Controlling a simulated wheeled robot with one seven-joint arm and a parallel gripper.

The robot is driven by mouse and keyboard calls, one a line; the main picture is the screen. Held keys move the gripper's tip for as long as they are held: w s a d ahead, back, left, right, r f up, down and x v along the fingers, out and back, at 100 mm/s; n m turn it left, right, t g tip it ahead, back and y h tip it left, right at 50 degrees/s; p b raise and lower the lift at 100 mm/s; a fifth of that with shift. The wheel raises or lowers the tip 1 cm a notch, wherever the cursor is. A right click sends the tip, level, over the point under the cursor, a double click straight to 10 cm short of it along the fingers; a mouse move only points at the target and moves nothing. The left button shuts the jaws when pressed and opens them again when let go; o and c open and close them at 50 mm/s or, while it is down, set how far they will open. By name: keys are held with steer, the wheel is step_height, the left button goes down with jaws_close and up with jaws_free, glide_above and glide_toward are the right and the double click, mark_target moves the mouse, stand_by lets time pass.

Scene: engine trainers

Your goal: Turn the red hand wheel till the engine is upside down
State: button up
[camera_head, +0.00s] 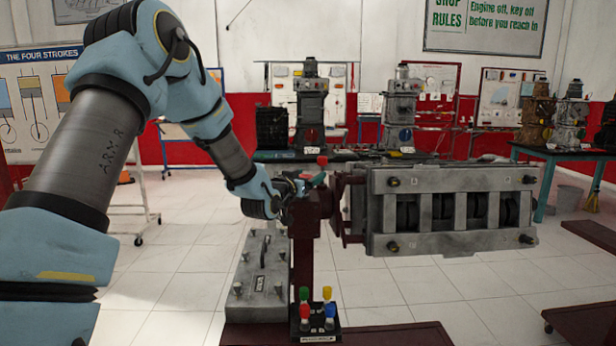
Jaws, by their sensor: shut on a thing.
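The grey engine block (450,212) hangs on the dark red stand (302,265), right of the picture's middle. It lies on its side, with a face of several dark bays towards me. The red hand wheel (322,160) is at the left of the stand's head; only small red parts of it show, and the rest is hidden by my gripper and too small to make out. My gripper (299,186) reaches it from the left and is shut on it. The fingertips are hard to see at this size.
A grey cover with bolts (262,278) leans beside the stand. A small black rack (315,326) with coloured knobs stands in front. Dark red stand feet (395,338) lie low on the floor. Benches with other engines (401,110) are behind.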

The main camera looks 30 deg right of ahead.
steer(key=shift+g, duration=0.3)
